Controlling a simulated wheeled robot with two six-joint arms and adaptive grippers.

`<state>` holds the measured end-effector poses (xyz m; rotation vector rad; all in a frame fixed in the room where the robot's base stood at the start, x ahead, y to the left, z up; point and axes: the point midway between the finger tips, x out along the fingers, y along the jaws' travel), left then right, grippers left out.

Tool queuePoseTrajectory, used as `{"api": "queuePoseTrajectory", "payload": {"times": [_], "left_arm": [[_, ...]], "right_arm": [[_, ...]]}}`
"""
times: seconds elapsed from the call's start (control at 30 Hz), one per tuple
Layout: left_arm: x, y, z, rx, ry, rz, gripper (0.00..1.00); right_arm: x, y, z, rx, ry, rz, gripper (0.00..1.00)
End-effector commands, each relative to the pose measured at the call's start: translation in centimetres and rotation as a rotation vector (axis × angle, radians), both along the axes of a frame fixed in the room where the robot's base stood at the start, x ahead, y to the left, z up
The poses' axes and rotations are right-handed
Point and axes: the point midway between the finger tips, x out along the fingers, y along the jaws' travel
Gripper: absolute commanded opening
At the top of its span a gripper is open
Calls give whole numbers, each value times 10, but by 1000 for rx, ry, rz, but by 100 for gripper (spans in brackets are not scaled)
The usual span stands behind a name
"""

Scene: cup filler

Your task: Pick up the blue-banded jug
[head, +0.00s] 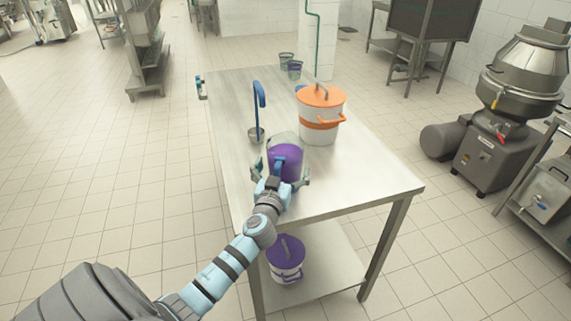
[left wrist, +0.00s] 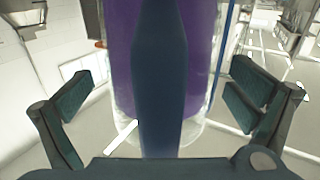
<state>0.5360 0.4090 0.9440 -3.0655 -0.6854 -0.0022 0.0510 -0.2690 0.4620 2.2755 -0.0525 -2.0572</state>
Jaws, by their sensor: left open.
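A clear jug (head: 288,145) with purple contents stands on the steel table, near its front end. A dark blue upright handle faces my left gripper; whether this is the jug's blue band I cannot tell. My left gripper (head: 281,174) is open, with its fingers spread to either side of the jug's near side. In the left wrist view the jug (left wrist: 122,60) fills the middle, with the blue handle (left wrist: 160,80) running down between the open fingers. No finger visibly presses on the jug or the handle. My right gripper is not in view.
A blue-handled ladle (head: 260,97) stands behind and left of the jug. A white bucket with orange lid (head: 320,112) stands behind right. Small cups (head: 287,62) sit at the table's (head: 345,180) far end. A purple-lidded bucket (head: 286,262) is on the lower shelf.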

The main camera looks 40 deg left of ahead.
Motion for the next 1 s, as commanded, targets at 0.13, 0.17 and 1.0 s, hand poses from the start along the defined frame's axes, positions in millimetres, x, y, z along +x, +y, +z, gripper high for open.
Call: {"api": "queuePoseTrajectory", "payload": {"times": [0.13,0.17,1.0], "left_arm": [[4,3,-1,0,1,1,100],[4,2,-1,0,1,1,100],[4,2,4,3,-3,-1,22]], "right_arm": [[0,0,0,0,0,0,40],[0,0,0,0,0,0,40],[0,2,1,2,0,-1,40]]}}
